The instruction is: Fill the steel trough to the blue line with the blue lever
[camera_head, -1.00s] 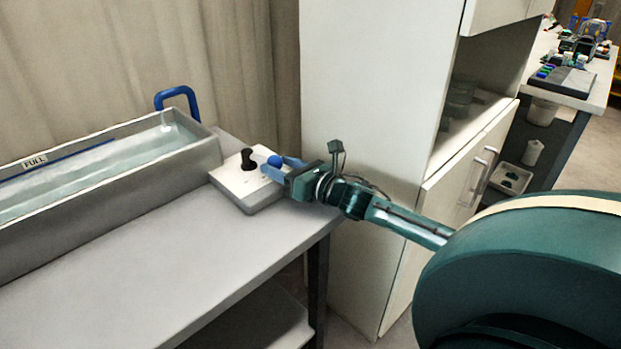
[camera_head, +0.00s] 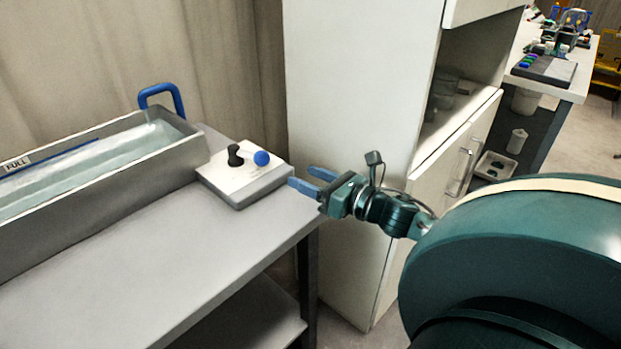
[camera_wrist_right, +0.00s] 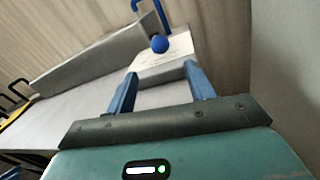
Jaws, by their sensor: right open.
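The steel trough (camera_head: 110,192) stands on the bench at the left, holding pale clear water (camera_head: 90,168). A blue line (camera_head: 60,156) with a FULL label (camera_head: 17,163) runs along its back inner wall. The water surface lies close to the line; its exact gap is hard to judge. My right gripper (camera_head: 307,180) is open and empty, apart from the knob.
A black knob (camera_head: 235,154) stands beside the blue one on the same box. A tall white cabinet (camera_head: 350,100) stands just behind and right of my right gripper. The bench top (camera_head: 150,255) in front of the trough is clear.

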